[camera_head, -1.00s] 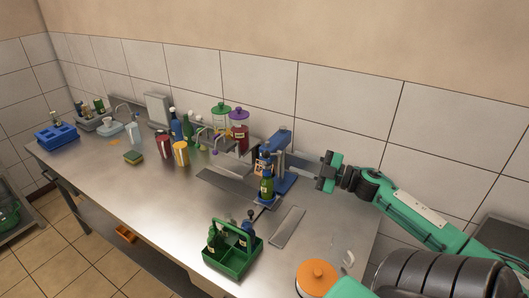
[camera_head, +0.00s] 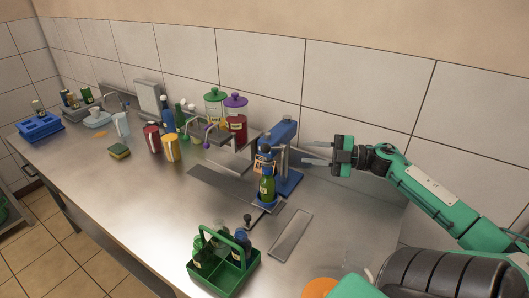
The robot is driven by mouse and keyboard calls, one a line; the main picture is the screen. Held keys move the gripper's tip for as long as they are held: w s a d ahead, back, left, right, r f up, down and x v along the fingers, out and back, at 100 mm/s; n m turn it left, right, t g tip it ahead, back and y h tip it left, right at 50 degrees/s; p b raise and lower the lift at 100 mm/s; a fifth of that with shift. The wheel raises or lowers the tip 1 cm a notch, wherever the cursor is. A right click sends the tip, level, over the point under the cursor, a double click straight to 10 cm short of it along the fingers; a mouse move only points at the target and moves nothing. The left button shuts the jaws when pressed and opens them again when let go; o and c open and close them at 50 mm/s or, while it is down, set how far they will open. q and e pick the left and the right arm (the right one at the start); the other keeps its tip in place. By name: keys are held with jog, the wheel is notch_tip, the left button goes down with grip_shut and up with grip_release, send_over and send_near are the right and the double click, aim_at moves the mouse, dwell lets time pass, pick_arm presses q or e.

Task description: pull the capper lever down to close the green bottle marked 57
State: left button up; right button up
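The blue capper (camera_head: 286,146) stands near the back wall. A green bottle (camera_head: 267,190) stands upright on its base, under the capper head. The bottle's number is too small to read. The capper's lever is hard to tell apart from the grey parts beside the column. My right gripper (camera_head: 308,153) reaches in from the right, its two grey fingers pointing left toward the capper column. The fingers look spread with a gap, and I see nothing held between them. Whether they touch the capper is unclear. My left gripper is out of view.
A green carrier (camera_head: 232,276) with several bottles stands at the front. Dispensers (camera_head: 236,122), a red cup (camera_head: 152,139) and a yellow cup (camera_head: 170,148) stand to the left. The front-left counter (camera_head: 130,205) is clear.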

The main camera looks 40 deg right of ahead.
aim_at(272, 148)
jog(key=p+x, duration=0.1)
jog(key=x, duration=0.5)
jog(key=p+x, duration=0.2)
jog(key=x, duration=0.4)
jog(key=shift+a+r, duration=0.2)
jog(key=shift+a, duration=0.05)
jog(key=shift+w+a+f+p, duration=0.1)
jog(key=shift+w+a+p, duration=0.35)
jog(key=shift+w+a, duration=0.1)
grip_shut()
